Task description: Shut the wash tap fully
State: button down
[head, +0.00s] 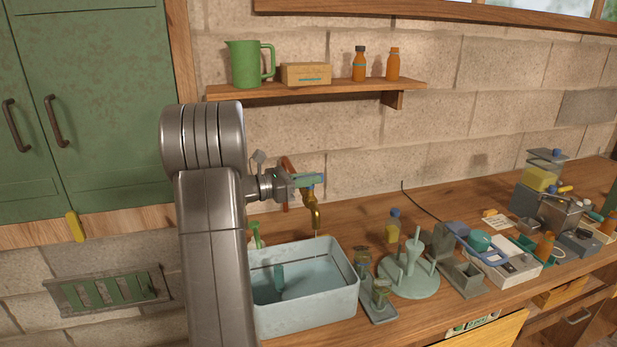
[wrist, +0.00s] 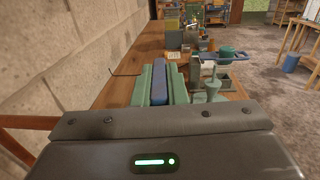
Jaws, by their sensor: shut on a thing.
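The brass wash tap (head: 313,212) comes out from the wall side above the pale blue wash basin (head: 345,297). A thin stream seems to run from its spout into the basin. My gripper (head: 308,181) is at the top of the tap, its green fingers closed around the blue tap handle. In the wrist view the blue handle (wrist: 159,82) lies lengthwise between the two green fingers, touched on both sides. My gripper body and fingers hide much of the handle and the tap's upper part.
A red-brown pipe or bar (head: 288,166) stands behind my gripper by the stone wall. A shelf (head: 350,87) with a green jug (head: 248,64) hangs above. Bottles and a green round stand (head: 412,284) are right of the basin.

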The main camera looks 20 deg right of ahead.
jog(key=shift+m+g, duration=0.7)
jog(key=shift+g, duration=0.4)
jog(key=c, duration=1.5)
grip_release()
jog(key=shift+o, duration=0.2)
jog(key=w+a+b, duration=0.1)
jog(key=a+b, duration=0.1)
jog(key=a, duration=1.1)
jog(key=shift+w+a, duration=0.25)
jog(key=shift+a, duration=0.15)
